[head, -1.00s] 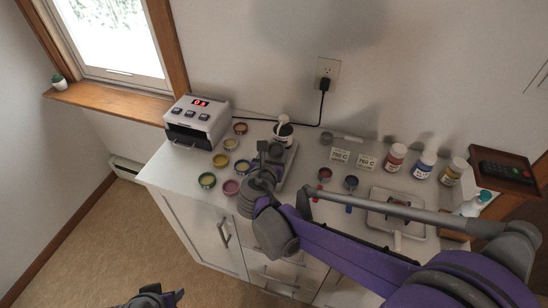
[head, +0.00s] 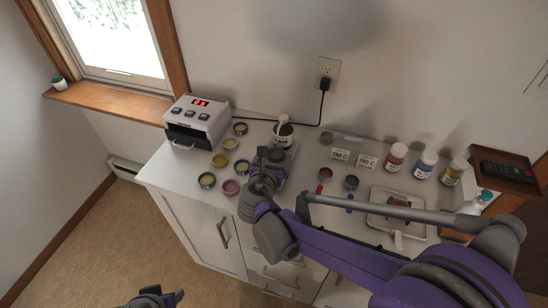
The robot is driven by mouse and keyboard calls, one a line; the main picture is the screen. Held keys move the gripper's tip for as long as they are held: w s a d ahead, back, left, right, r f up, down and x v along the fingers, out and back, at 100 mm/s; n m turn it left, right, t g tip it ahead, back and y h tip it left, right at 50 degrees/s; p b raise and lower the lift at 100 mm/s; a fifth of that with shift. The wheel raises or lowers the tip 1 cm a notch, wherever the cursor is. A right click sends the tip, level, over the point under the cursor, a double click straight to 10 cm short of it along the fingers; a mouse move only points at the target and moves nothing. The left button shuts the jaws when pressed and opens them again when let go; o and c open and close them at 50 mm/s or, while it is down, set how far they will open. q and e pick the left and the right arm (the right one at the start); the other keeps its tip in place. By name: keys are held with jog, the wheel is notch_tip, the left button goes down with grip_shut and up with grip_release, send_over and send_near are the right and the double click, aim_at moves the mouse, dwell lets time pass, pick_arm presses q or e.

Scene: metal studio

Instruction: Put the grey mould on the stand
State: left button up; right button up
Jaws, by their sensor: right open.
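My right gripper (head: 270,157) reaches over the white cabinet top, open, with its fingers pointing toward the back. Its fingers and wrist cover part of a pale grey flat piece (head: 291,151), just in front of a white jar with a dark label. I cannot tell whether this piece is the stand. I cannot pick out the grey mould for certain; it may be hidden behind the gripper. My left gripper (head: 157,298) shows only partly at the bottom edge, low over the floor and away from the cabinet; its jaws are unclear.
A small oven with a red display (head: 197,122) stands at the back left. Several round coloured pots lie beside it. To the right are two temperature cards, two coloured-handled scoops, paint bottles (head: 424,164), a white tray (head: 377,207) and a wooden tray with a remote.

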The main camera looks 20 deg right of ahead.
jog(key=v, duration=1.2)
jog(key=shift+p, duration=0.45)
dwell(0.4)
